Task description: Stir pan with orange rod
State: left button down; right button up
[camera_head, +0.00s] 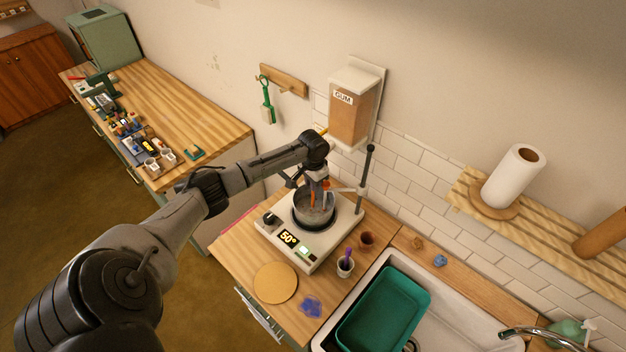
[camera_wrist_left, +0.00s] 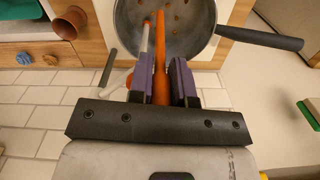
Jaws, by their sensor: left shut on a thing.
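The metal pan (camera_head: 313,209) sits on the hot plate (camera_head: 296,245), whose display reads 50°. In the left wrist view the pan (camera_wrist_left: 185,22) shows its dark handle pointing right, with several small orange-brown bits inside. My left gripper (camera_head: 318,184) is above the pan, shut on the orange rod (camera_wrist_left: 160,60). The rod's far end reaches into the pan; whether it touches the bottom I cannot tell. A thin pale rod with an orange tip (camera_wrist_left: 147,38) lies beside the orange rod in the wrist view. My right gripper is not in view.
A dark stand post (camera_head: 366,165) rises behind the hot plate. The sink with a green tub (camera_head: 384,312) is at the right. A gum dispenser (camera_head: 350,110) hangs behind.

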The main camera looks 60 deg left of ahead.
pick_arm(q)
jog(key=shift+f+b, duration=0.9)
jog(key=shift+f, duration=1.35)
jog(key=shift+w, duration=0.1)
